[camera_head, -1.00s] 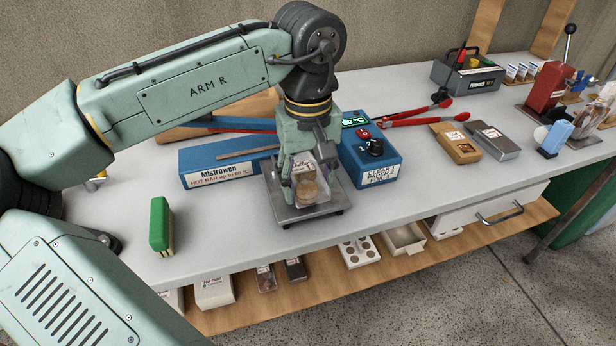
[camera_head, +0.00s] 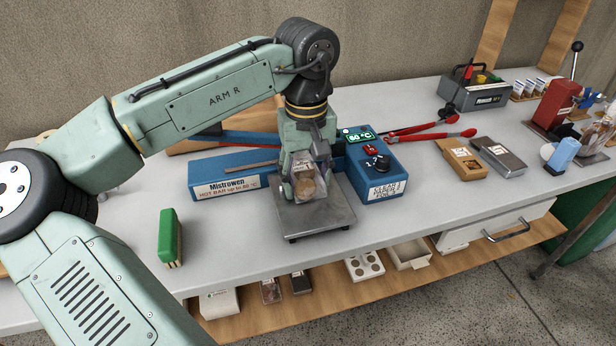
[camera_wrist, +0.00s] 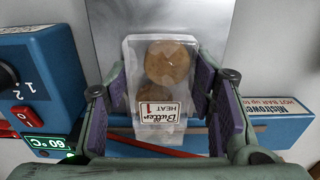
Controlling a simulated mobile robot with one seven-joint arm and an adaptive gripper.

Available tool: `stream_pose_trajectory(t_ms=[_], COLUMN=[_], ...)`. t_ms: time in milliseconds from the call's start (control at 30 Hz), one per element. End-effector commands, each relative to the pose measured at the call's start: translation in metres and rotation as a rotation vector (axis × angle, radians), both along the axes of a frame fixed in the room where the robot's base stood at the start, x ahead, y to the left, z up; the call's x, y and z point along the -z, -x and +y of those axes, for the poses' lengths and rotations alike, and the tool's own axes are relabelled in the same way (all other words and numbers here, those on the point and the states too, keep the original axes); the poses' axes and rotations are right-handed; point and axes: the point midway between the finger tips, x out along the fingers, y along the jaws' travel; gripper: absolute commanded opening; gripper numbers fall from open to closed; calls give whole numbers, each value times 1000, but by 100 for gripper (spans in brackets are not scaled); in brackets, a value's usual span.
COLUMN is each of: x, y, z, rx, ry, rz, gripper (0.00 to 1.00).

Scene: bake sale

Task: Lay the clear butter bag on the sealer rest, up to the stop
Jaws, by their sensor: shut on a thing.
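The clear butter bag (camera_head: 309,186) holds round brown cookies and has a white label reading "Butter HEAT 1". In the wrist view the bag (camera_wrist: 160,65) lies between the two purple-padded fingers of my gripper (camera_wrist: 163,88). In the head view my gripper (camera_head: 306,183) is shut on the bag, over the rear part of the grey metal sealer rest (camera_head: 318,221). The label end points toward the blue hot-bar sealer (camera_head: 230,178). I cannot tell whether the bag touches the rest. The stop is not clearly visible.
The sealer's blue control box (camera_head: 384,180), with dial and red switch, stands just right of the rest. Brown (camera_head: 460,160) and grey (camera_head: 498,157) boxes lie at right. The front table strip is clear.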

Motion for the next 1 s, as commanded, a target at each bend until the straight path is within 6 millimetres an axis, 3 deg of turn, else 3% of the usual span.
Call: stream_pose_trajectory(t_ms=[367, 400, 733, 1000], x=[0, 0, 0, 0], y=[-1, -1, -1, -1], z=[0, 0, 0, 0], rx=[-1, -1, -1, 0], ry=[0, 0, 0, 0], rz=[0, 0, 0, 0], gripper=[36, 50, 72, 73])
